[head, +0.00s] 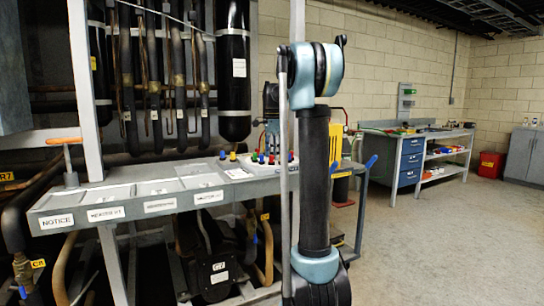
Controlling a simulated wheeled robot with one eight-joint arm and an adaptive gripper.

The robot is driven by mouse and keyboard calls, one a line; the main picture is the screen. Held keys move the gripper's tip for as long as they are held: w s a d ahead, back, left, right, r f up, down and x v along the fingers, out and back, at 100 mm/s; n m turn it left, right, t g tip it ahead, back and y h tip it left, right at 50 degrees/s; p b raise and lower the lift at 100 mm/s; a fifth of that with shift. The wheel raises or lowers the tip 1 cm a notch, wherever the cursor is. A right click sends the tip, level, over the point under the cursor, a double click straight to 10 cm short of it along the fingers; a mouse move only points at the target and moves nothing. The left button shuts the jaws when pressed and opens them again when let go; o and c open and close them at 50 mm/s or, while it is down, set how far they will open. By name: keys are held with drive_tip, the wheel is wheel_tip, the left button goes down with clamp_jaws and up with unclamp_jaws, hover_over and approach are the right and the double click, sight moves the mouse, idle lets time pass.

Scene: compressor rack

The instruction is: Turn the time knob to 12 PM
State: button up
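No time knob or 12 PM mark can be made out in the head view. My arm stands upright in the middle foreground and covers part of the rack behind it. I cannot make out my gripper; the end of the arm does not show clearly. The compressor rack's grey shelf (125,195) is at the left, with flat panels on top and labels along its front edge. Several small coloured knobs or caps (262,158) sit at the shelf's right end, partly behind my arm, too small to read.
An orange-handled valve (62,143) stands at the shelf's left end. Black cylinders (233,75) and pipes hang above it. A workbench with blue drawers (411,160) and a red bin (491,165) stand farther back. The concrete floor (440,245) at the right is clear.

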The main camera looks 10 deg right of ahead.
idle(0.3)
wheel_tip(320, 180, up, 12)
idle(0.6)
drive_tip(key=shift+f, duration=0.1)
